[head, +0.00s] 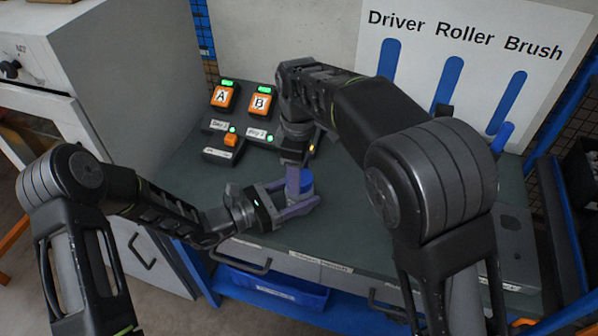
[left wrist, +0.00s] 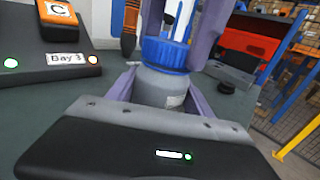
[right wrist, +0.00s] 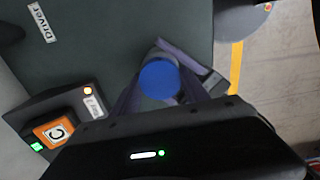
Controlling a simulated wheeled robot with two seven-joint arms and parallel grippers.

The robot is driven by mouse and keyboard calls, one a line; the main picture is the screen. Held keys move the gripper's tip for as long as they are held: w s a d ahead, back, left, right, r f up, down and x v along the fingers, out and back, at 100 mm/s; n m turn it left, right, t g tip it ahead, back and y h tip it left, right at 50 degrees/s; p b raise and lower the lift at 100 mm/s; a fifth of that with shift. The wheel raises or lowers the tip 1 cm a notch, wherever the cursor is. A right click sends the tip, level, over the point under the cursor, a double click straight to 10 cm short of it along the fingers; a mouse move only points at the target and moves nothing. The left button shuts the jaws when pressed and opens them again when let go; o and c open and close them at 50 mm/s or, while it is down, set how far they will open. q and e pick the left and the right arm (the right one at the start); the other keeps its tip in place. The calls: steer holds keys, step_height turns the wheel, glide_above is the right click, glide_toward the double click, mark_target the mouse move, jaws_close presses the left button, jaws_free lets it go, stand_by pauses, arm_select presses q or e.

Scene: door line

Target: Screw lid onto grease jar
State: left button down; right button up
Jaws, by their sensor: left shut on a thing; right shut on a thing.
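The grease jar (left wrist: 160,88) is a grey, upright jar with a pale label. My left gripper (left wrist: 160,98) is shut on its body from the side, low over the bench. The blue lid (left wrist: 165,54) sits on top of the jar in the left wrist view; whether its thread is engaged cannot be told. My right gripper (right wrist: 160,90) points down from above and is shut on the lid, which shows as a blue disc (right wrist: 158,79). In the head view the lid (head: 306,183) is partly hidden by a finger.
Bay consoles with orange A (head: 222,97) and B (head: 260,101) tiles stand at the back left of the green bench (head: 200,185). A Driver, Roller, Brush board (head: 470,65) stands behind. A blue bin (head: 270,288) is below.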

arm_select(q)
steer(key=shift+s, duration=0.1)
arm_select(e)
steer(key=m, duration=0.8)
steer(key=shift+w, duration=0.15)
steer(key=m, duration=0.4)
steer(key=shift+m, duration=0.4)
steer(key=m, duration=0.4)
steer(key=shift+d, duration=0.1)
steer(key=o, duration=1.5)
steer(key=shift+r, duration=2.2)
steer(key=shift+c, duration=0.2)
